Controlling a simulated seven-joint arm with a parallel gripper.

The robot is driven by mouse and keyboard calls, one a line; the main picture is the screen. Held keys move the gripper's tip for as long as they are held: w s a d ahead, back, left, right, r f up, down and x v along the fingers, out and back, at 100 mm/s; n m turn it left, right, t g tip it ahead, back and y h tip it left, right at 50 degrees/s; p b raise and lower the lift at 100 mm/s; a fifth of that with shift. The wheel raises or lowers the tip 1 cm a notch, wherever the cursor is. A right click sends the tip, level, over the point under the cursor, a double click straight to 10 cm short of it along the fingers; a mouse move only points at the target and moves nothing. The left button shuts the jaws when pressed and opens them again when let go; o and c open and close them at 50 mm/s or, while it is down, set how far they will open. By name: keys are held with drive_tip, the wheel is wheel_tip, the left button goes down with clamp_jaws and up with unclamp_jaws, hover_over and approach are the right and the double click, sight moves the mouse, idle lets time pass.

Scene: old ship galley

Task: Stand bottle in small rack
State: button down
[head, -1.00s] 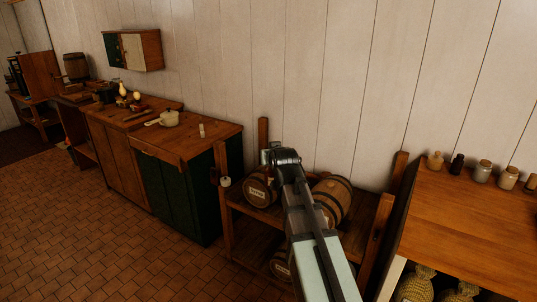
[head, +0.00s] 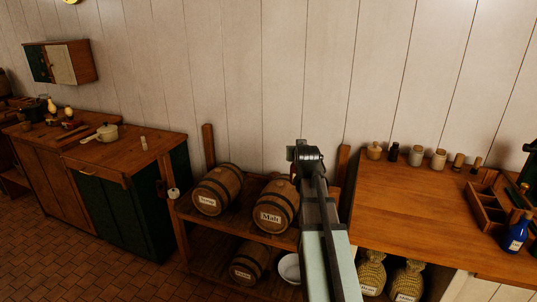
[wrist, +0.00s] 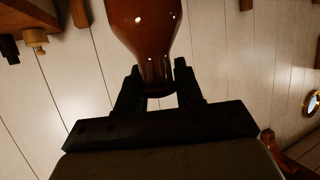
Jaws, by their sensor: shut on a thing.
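A glossy red-brown bottle (wrist: 145,28) is held in my gripper (wrist: 158,70). In the wrist view the two dark fingers are shut on its narrower end, and its wider part runs out of the top of the picture. In the head view my arm points away from the camera and hides most of the gripper and bottle.
A blue bottle (head: 516,234) stands in front of the rack on the wooden counter (head: 415,210). Several small jars (head: 416,155) line the counter's back edge. Barrels (head: 277,204) lie on a lower shelf left of my arm. The counter's middle is clear.

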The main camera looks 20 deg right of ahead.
drive_tip(key=s+d+r+m+g+h, duration=0.1)
drive_tip(key=s+d+m+g+h, duration=0.1)
drive_tip(key=s+d, duration=0.9)
drive_tip(key=s+d+m+g+h, duration=0.25)
drive_tip(key=s+d, duration=0.45)
drive_tip(key=d, duration=0.9)
drive_tip(key=s+d+r+m+g+h, duration=0.1)
drive_tip(key=s+d+m+h, duration=0.15)
drive_tip(key=s+d, duration=0.85)
drive_tip(key=s+d+r+m+g, duration=0.1)
drive_tip(key=s+d+m+g, duration=0.1)
drive_tip(key=s+d, duration=1.4)
drive_tip(key=w+d+r+n+t+y, duration=0.1)
drive_tip(key=w+d+n+t, duration=0.2)
drive_tip(key=w+d, duration=0.1)
drive_tip(key=shift+d+r+y, duration=0.2)
drive_tip(key=shift+d+y, duration=0.05)
drive_tip(key=shift+y, duration=0.05)
wheel_tip(320, 180, down, 8)
drive_tip(key=shift+f, duration=0.25)
drive_tip(key=shift+w, duration=0.1)
